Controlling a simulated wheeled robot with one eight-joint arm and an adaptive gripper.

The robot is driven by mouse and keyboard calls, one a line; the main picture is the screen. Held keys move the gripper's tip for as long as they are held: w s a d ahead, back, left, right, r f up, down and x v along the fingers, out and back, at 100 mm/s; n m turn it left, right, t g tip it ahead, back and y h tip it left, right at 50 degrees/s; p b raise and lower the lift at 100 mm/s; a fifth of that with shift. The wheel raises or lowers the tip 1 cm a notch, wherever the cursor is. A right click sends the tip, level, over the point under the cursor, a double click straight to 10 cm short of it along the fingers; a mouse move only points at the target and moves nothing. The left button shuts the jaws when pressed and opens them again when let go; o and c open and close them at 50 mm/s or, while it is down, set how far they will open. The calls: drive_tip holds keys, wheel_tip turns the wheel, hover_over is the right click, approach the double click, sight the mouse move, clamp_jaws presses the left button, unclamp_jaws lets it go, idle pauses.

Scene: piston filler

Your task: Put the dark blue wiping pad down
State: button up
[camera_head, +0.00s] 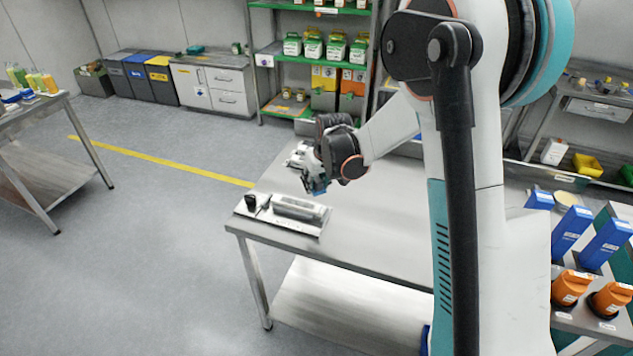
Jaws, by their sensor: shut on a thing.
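My gripper (314,183) hangs above the near left end of the steel table (375,240), in the camera_head view. It is shut on a small dark blue thing (318,191), which looks like the wiping pad. Only a little of the pad shows between and below the fingers. The gripper and wrist hide part of it. I cannot tell whether the pad touches anything beneath it. A flat metal tray or plate (262,221) with a grey cylindrical part (300,208) and a black knob (250,201) lies just below and left of the gripper.
More small metal parts (297,156) lie behind the gripper. The table is bare to the right, partly hidden by my arm. Blue boxes (571,230) and orange containers (570,288) stand at the right. A green shelf (285,57) and bins (160,78) are at the back.

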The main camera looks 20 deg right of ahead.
drive_tip(key=shift+f, duration=0.1)
drive_tip(key=s+f+m+b, duration=0.1)
drive_tip(key=s+f, duration=0.3)
drive_tip(key=s, duration=0.4)
drive_tip(key=s+f+b, duration=0.4)
drive_tip(key=s, duration=0.4)
drive_tip(key=shift+s+f+m+h, duration=0.3)
drive_tip(key=shift+s+m, duration=0.05)
drive_tip(key=shift+m, duration=0.05)
